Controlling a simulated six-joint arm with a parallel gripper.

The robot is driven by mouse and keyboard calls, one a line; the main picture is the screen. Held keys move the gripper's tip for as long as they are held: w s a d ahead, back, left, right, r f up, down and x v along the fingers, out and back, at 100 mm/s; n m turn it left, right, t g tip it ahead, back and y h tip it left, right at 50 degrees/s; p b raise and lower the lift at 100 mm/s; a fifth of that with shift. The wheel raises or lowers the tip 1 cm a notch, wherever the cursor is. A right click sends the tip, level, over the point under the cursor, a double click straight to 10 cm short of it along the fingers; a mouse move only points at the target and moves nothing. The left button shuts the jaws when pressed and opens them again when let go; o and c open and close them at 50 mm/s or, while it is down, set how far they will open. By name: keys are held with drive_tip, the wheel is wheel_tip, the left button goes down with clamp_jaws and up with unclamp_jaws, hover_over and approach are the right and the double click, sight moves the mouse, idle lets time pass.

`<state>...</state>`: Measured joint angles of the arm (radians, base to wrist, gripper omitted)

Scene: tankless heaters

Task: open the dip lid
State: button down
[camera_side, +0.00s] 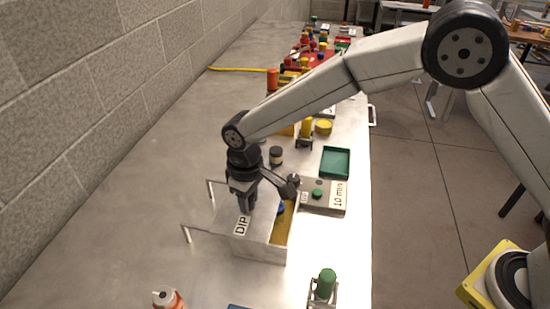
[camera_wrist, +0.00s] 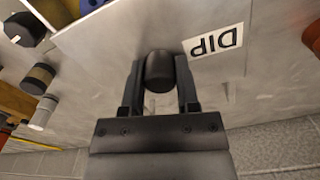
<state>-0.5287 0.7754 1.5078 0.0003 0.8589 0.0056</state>
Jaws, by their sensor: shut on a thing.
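The dip lid (camera_side: 225,216) is a flat grey metal plate with a white DIP label, lying over the left part of a metal dip tank (camera_side: 262,251). On the right the tank is uncovered and shows an amber inside (camera_side: 283,226) with a blue thing (camera_side: 281,209) in it. My gripper (camera_side: 244,207) points down at the lid. In the wrist view my gripper (camera_wrist: 160,88) is shut on the dark rounded knob (camera_wrist: 160,70) of the lid (camera_wrist: 120,45). The knob is mostly hidden by my gripper in the side view.
Wire rails (camera_side: 197,230) stick out left of the tank. A box marked 10 min (camera_side: 325,197) with a green button stands close on the right, and a green tray (camera_side: 335,162) behind it. A green cylinder (camera_side: 326,281) and an orange bottle (camera_side: 168,299) stand in front. The bench at left is clear.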

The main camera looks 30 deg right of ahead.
drive_tip(key=w+a, duration=0.5)
idle(0.5)
drive_tip(key=shift+r, duration=0.1)
drive_tip(key=shift+c, duration=1.7)
unclamp_jaws()
wheel_tip(320, 180, up, 8)
drive_tip(key=shift+d, duration=0.15)
